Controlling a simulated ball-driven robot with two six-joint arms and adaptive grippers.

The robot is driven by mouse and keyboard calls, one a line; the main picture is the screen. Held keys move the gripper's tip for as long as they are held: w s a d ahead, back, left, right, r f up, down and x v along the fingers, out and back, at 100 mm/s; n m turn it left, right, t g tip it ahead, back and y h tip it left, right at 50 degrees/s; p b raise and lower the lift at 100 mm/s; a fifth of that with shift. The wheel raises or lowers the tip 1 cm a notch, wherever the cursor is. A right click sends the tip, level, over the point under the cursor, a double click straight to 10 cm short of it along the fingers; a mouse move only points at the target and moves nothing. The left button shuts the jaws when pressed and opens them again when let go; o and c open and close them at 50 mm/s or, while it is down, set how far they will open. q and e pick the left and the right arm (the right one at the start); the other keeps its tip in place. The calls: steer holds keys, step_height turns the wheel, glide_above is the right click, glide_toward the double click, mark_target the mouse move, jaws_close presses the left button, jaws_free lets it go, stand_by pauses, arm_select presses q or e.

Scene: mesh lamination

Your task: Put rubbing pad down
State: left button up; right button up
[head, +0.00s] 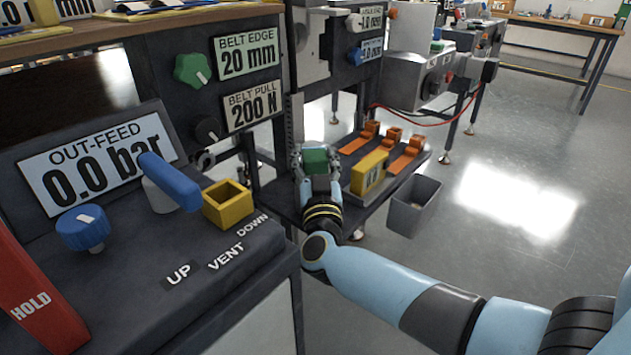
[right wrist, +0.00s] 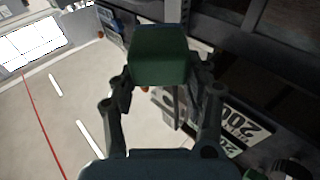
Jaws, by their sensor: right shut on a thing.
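The rubbing pad (head: 318,161) is a green block. In the head view it sits between the fingers of my right gripper (head: 316,163), near the low dark shelf beside the machine. In the right wrist view the green pad (right wrist: 159,55) fills the space between the fingertips of my right gripper (right wrist: 160,75), which is shut on it. The pad appears held above the shelf, but whether it touches anything below cannot be told. My left gripper is in neither view.
The shelf (head: 283,202) holds a yellow block (head: 369,173) and several orange-handled tools (head: 405,157). A grey bin (head: 413,207) stands to its right. The control panel with a blue lever (head: 170,183) and a yellow open box (head: 228,205) is at left. Open floor lies right.

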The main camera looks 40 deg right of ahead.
step_height(320, 180, down, 4)
steer(key=shift+b, duration=1)
steer(key=shift+r, duration=0.2)
steer(key=shift+f, duration=0.15)
steer(key=o, duration=1.3)
